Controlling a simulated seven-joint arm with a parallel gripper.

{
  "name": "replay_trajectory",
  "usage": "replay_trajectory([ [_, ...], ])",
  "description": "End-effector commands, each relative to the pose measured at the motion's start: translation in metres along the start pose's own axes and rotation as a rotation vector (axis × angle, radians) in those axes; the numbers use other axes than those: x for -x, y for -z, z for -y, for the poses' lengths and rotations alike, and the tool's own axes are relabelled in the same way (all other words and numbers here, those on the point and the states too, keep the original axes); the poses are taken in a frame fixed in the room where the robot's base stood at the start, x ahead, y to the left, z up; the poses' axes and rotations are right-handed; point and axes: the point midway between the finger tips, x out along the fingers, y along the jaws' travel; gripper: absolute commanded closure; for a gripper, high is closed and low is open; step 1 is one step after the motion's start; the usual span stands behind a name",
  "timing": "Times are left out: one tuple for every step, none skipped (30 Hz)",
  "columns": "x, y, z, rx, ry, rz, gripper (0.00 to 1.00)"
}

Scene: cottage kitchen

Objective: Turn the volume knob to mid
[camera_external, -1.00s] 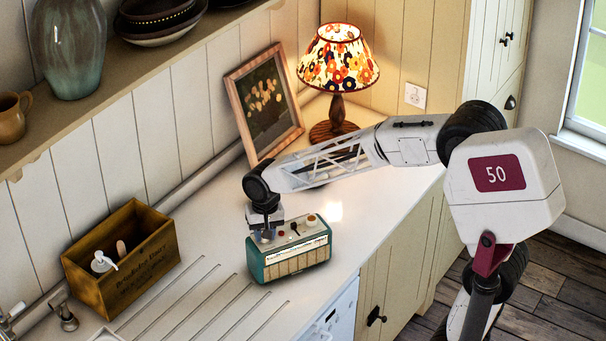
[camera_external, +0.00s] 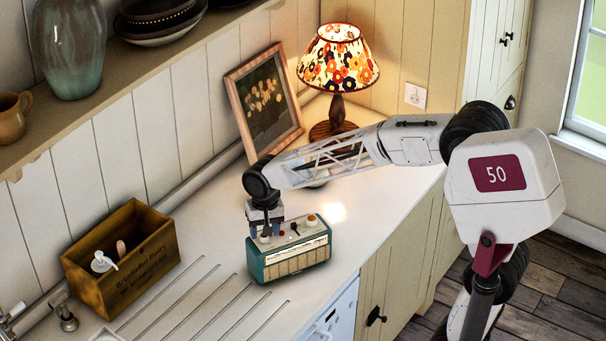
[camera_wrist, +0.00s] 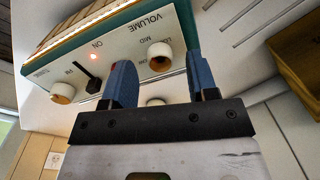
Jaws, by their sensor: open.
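A teal and cream radio (camera_external: 290,262) stands on the counter, with its controls on the white top panel. In the wrist view the volume knob (camera_wrist: 160,56) is pale with a brownish rim, beside upside-down lettering for VOLUME and MID. Its pointer mark is too small to read. My gripper (camera_external: 265,230) is over the left end of the radio. In the wrist view the blue fingers of my gripper (camera_wrist: 160,62) are open, one on each side of the volume knob, with gaps showing. I cannot tell whether they are level with it.
A wooden crate (camera_external: 120,262) stands to the left. A lamp (camera_external: 338,70) and picture frame (camera_external: 240,103) stand behind. Counter right of the radio is clear.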

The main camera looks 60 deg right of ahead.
Motion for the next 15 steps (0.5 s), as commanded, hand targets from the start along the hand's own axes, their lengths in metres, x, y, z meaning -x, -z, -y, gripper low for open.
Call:
replay_trajectory([
  [0.006,0.0,0.0,0.0,0.001,-0.001,0.47],
  [0.009,0.0,0.0,0.0,0.001,-0.001,0.47],
  [0.014,0.0,0.0,0.0,0.001,-0.002,0.47],
  [0.018,0.0,0.0,0.0,0.002,-0.002,0.47],
  [0.021,0.0,0.0,0.0,0.001,-0.002,0.47],
  [0.027,0.0,0.0,0.0,0.001,-0.001,0.47],
  [0.031,0.0,0.0,0.0,0.002,-0.002,0.47],
  [0.035,0.0,0.0,0.0,0.002,-0.002,0.47],
  [0.04,0.0,0.0,0.0,0.002,-0.002,0.47],
  [0.044,0.0,0.0,0.0,0.001,-0.002,0.47],
  [0.047,0.0,0.0,0.0,0.001,-0.001,0.47],
  [0.051,0.0,0.0,0.0,0.001,-0.002,0.47],
  [0.054,0.0,0.0,0.0,0.001,-0.002,0.47],
  [0.056,0.0,0.0,0.0,0.001,-0.001,0.47],
  [0.059,0.0,0.0,0.0,0.001,-0.001,0.47],
])
